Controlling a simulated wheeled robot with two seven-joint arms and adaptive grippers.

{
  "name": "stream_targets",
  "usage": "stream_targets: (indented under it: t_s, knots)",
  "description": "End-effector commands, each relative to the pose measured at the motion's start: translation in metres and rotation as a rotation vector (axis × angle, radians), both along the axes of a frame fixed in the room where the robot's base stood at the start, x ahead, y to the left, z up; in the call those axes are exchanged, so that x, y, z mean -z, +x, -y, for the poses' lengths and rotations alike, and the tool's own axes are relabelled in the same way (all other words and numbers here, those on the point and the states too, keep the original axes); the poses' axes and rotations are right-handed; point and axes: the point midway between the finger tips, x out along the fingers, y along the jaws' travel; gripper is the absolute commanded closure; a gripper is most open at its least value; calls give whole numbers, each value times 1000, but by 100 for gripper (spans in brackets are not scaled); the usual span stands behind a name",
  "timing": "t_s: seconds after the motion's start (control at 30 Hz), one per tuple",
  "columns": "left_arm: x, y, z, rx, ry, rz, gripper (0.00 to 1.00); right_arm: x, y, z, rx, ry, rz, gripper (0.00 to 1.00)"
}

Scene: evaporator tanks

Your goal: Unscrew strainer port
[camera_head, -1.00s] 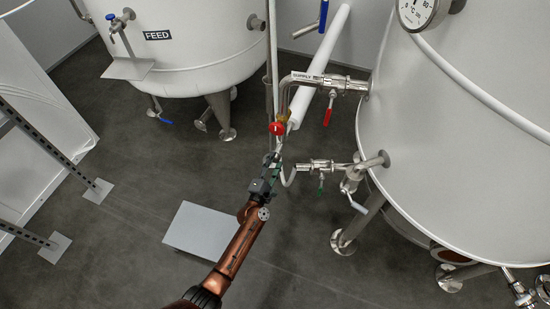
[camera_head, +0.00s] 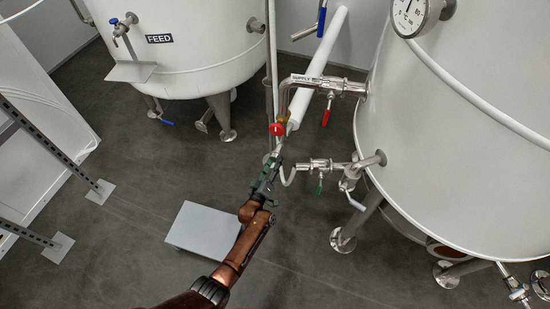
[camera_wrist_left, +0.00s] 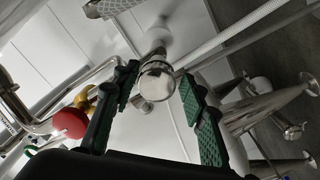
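A round, shiny metal end cap (camera_wrist_left: 157,80), seemingly the strainer port, shows between my fingers in the left wrist view. In the head view it is too small or hidden to make out at the lower end of the pipe. My left gripper (camera_head: 268,174) is below the red knob (camera_head: 277,129) in the head view. In the left wrist view its green-padded fingers (camera_wrist_left: 160,88) are spread on either side of the cap, with visible gaps. I cannot tell how deep the cap sits between them. My right gripper is not in view.
The supply pipe (camera_head: 303,80) with a red-handled valve (camera_head: 326,116) and a lower green-handled valve (camera_head: 319,182) join the large tank (camera_head: 455,150) at right. The FEED tank (camera_head: 195,60) stands behind. A grey platform (camera_head: 203,226) is on the floor left of my arm.

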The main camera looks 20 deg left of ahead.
Motion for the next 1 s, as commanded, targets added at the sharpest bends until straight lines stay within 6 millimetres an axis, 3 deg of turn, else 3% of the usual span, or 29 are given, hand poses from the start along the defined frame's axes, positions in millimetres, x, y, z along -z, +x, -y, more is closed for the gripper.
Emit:
stream_targets:
  t_s: [0.23,0.4,0.63,0.83,1.0]
  knots:
    - [0,0,-1,-1,222,8,60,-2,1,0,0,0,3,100]
    - [1,0,-3,0,482,16,60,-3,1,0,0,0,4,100]
    - [1,0,-4,-1,664,23,60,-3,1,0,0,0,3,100]
    - [2,0,-7,-1,954,32,60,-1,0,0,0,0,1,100]
    - [1,0,-7,0,1030,35,60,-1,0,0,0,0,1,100]
